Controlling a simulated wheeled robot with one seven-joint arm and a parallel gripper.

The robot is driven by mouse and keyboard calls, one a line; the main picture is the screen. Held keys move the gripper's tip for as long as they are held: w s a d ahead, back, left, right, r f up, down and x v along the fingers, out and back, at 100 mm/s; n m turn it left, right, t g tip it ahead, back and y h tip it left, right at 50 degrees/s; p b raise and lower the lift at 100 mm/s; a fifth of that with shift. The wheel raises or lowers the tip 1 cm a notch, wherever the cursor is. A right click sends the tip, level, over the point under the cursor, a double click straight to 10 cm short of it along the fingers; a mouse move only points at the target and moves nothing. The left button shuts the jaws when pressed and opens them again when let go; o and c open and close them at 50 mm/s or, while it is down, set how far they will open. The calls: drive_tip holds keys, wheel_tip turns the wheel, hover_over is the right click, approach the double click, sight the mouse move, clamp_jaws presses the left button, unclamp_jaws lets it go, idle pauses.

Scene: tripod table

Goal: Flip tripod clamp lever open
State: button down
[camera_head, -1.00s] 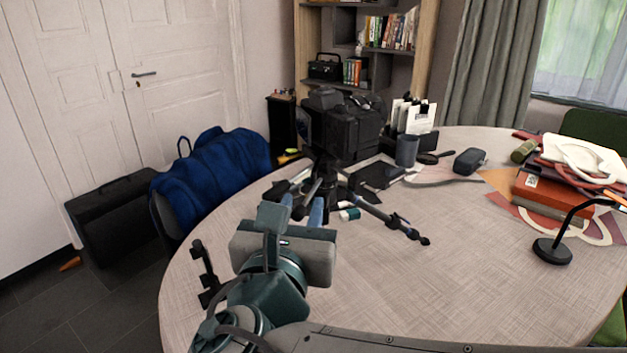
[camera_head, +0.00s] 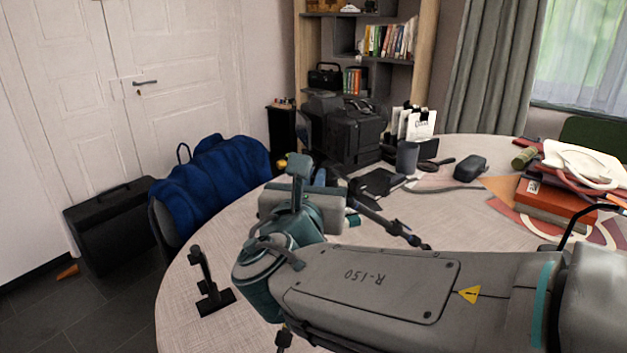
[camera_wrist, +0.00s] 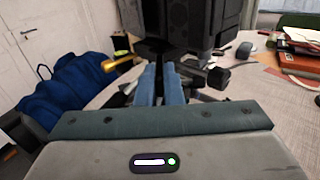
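The tripod carries a black camera (camera_head: 352,128) and stands on the round table. Its dark legs (camera_head: 395,228) are spread, and my arm hides part of them. In the wrist view the camera's dark underside (camera_wrist: 190,20) is above my fingertips. A gold-orange lever-like piece (camera_wrist: 121,62) sticks out left of the fingers, and a black knob (camera_wrist: 217,77) is at the right. My gripper (camera_wrist: 161,70) has two blue fingers close together at the tripod, below the camera, with a narrow dark gap between. Whether anything is held in that gap is unclear. The head view mostly hides the fingers.
A small black stand (camera_head: 208,285) is at the table's left edge. A chair with a blue jacket (camera_head: 212,178) stands left of the table (camera_head: 480,225).

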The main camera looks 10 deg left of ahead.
drive_tip(key=shift+d+y, duration=0.15)
drive_tip(key=shift+y, duration=0.15)
drive_tip(key=n+g+y+b, duration=0.1)
drive_tip(key=n+y+b, duration=0.1)
drive_tip(key=y+b, duration=0.1)
drive_tip(key=d+n+g+y+b, duration=0.1)
drive_tip(key=n+y+b, duration=0.1)
drive_tip(key=b, duration=0.3)
drive_tip(key=w+d+n+g+y+b, duration=0.1)
drive_tip(key=n+y+b, duration=0.1)
drive_tip(key=b, duration=0.3)
drive_tip(key=shift+d+f+y, duration=0.25)
drive_tip(key=shift+y, duration=0.65)
drive_tip(key=shift+r+n+y+b, duration=0.15)
drive_tip(key=shift+n+y+b, duration=0.2)
drive_tip(key=shift+b, duration=0.25)
drive_tip(key=shift+r+g, duration=0.1)
drive_tip(key=shift+g, duration=0.2)
drive_tip(key=c, duration=1.6)
unclamp_jaws()
drive_tip(key=shift+o, duration=0.2)
drive_tip(key=shift+r+p, duration=0.2)
drive_tip(key=shift+p, duration=0.75)
